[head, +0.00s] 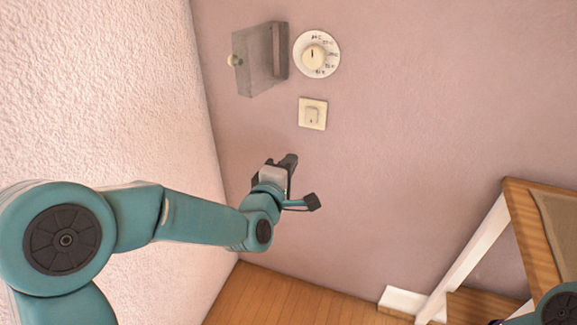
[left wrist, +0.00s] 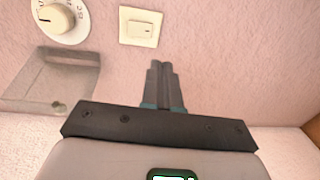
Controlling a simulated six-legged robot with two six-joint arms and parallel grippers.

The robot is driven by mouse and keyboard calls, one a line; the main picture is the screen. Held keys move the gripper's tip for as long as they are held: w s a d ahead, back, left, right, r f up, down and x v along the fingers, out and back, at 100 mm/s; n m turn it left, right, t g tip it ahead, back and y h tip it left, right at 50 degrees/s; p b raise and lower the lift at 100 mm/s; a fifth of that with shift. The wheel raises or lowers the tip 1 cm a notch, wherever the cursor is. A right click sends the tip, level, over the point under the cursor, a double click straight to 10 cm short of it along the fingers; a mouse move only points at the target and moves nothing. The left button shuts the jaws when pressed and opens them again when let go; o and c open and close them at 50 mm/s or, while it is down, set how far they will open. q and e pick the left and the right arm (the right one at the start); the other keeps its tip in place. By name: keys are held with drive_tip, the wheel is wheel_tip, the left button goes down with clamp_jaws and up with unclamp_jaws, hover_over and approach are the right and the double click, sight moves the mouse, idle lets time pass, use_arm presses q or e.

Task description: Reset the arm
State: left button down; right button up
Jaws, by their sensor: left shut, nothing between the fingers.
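My left arm (head: 190,216) reaches in from the left in the head view. Its gripper (head: 290,159) is shut and empty, in front of the pink wall and below the light switch. In the left wrist view the shut fingers (left wrist: 160,68) point toward the wall, below and a little right of the switch, apart from it. My right gripper is not in view; only a small teal part shows at the lower right of the head view.
A round dial (head: 329,62), a grey box with its cover open (head: 258,62) and a cream switch (head: 312,114) are on the wall. A textured white wall (head: 100,90) is close on the left. A wooden table (head: 519,205) stands at the right. Wooden floor (head: 270,300) lies below.

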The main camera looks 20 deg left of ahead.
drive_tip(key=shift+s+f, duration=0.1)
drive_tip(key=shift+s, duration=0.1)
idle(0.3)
